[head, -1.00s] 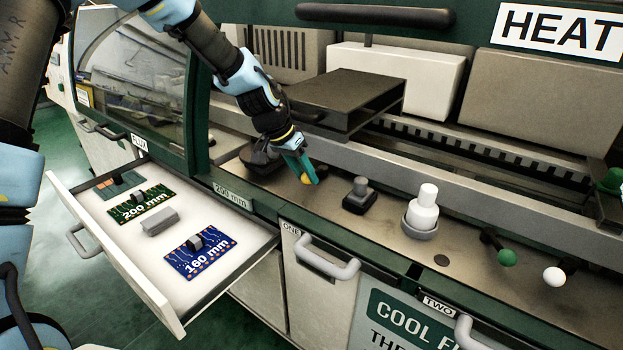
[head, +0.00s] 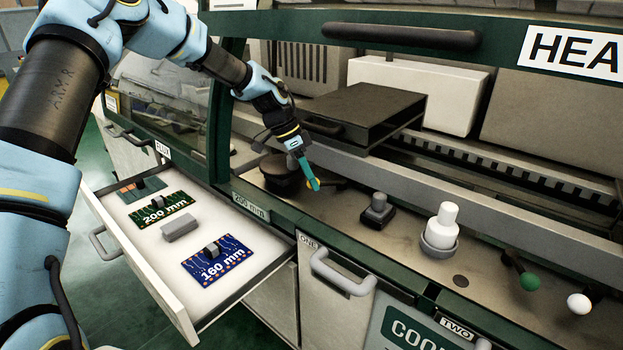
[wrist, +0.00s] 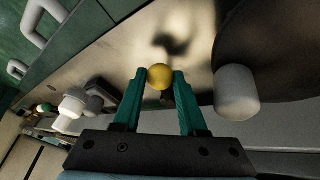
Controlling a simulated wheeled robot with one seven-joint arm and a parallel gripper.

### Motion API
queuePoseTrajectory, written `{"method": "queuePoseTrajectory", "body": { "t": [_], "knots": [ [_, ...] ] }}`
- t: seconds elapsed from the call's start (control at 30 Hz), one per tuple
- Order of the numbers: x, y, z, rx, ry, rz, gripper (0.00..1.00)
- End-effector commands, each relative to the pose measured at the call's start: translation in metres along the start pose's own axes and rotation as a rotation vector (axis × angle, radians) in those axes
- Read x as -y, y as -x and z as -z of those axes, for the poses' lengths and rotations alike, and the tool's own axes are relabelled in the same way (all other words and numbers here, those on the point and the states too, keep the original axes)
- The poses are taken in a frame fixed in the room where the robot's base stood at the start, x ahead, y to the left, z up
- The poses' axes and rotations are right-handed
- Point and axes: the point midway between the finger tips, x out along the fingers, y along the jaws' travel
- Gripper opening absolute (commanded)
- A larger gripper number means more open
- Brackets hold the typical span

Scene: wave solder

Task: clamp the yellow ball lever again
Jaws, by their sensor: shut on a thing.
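The yellow ball (wrist: 160,77) of the lever sits between my gripper's two green fingertips in the wrist view, touched on both sides. My gripper (wrist: 160,84) is shut on it, close over the metal deck. In the head view my gripper (head: 313,184) reaches down to the deck from the upper left, and the ball is mostly hidden by the fingers. The lever's stem is hard to make out.
A dark round part (head: 281,174) stands just left of my gripper. A black block with a grey knob (head: 378,208), a white bottle (head: 442,224), a green ball lever (head: 529,281) and a white ball lever (head: 579,303) stand to the right. An open drawer (head: 150,275) juts out front left.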

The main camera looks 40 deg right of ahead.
Motion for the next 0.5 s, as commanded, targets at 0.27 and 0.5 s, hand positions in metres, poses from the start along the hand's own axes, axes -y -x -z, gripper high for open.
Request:
{"method": "queuePoseTrajectory", "body": {
  "t": [0.27,0.5],
  "knots": [
    [0.0030,0.0013,-0.0003,0.000,-0.006,0.005,0.00],
    [0.0032,0.0015,-0.0003,0.000,-0.005,0.006,0.54]
  ]
}}
